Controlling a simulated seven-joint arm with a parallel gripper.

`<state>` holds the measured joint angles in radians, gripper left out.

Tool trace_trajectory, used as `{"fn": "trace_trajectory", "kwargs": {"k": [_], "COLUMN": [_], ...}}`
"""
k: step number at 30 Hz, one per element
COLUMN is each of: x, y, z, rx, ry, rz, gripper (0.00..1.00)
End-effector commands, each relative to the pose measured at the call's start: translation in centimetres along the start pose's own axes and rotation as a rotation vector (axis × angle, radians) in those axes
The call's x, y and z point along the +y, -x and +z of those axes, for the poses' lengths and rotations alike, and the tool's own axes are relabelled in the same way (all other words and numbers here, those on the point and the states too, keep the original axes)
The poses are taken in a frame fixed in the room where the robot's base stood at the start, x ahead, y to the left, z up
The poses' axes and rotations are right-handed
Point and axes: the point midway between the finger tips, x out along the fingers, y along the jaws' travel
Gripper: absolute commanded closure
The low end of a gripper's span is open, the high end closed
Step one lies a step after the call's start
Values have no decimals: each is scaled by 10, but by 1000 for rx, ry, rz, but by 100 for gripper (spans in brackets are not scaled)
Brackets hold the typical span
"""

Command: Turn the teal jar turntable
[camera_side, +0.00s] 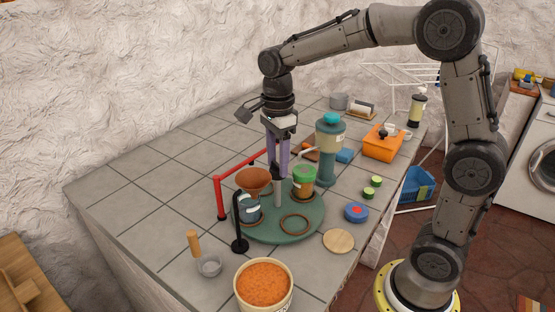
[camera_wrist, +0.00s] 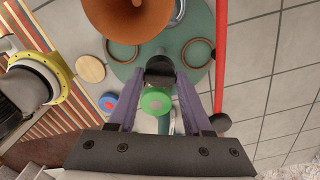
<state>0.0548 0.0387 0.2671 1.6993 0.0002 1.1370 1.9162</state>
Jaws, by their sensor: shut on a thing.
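The teal turntable (camera_side: 272,236) lies on the tiled counter; it also shows in the wrist view (camera_wrist: 180,28). A grey post (camera_side: 278,197) stands at its middle, with a black knob (camera_wrist: 160,68) on top. My gripper (camera_side: 278,172) comes down from above with its purple fingers shut on this knob; it also shows in the wrist view (camera_wrist: 160,78). A green-topped jar (camera_side: 304,184) stands on the turntable right of the post; its green top shows between my fingers (camera_wrist: 155,102). A bluish jar (camera_side: 249,211) stands at the left under a brown funnel (camera_side: 253,179). Empty ring seats (camera_side: 296,224) show on the turntable.
A red rail (camera_side: 219,198) runs behind the turntable, and a black stand (camera_side: 240,240) is at its front left. A teal and cream dispenser (camera_side: 329,143) stands close behind the green-topped jar. A tub of orange grains (camera_side: 263,285) and a wooden disc (camera_side: 338,241) lie in front. The left counter is clear.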

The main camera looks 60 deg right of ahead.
Motion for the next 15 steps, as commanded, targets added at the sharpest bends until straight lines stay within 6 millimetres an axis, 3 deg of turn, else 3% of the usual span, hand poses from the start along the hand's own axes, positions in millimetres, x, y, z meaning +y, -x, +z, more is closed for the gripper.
{"fn": "trace_trajectory", "kwargs": {"k": [15], "x": [0], "y": [2], "z": [0], "rx": [-1], "ry": [-258], "rz": [-3], "gripper": [100]}}
